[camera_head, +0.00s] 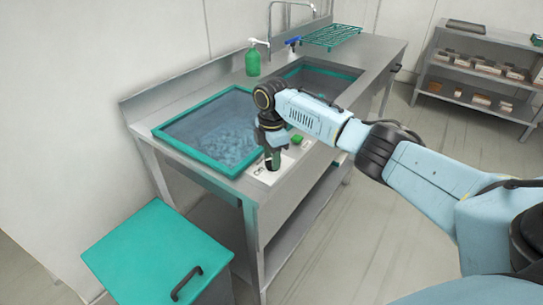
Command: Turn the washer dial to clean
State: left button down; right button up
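The washer dial cannot be made out; the fingers cover that spot, where something dark green shows between or at the fingertips. Whether the fingers are shut on it I cannot tell. My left gripper is not in view.
The left basin (158,131) has a teal rim and holds bluish water. A second basin (350,74) lies behind my arm. A green bottle (253,62), a tap, a green rack (331,36) and a small green block (297,140) are on the unit. A teal-lidded bin (150,250) stands in front.

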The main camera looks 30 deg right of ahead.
jog(key=shift+c, duration=0.6)
grip_shut()
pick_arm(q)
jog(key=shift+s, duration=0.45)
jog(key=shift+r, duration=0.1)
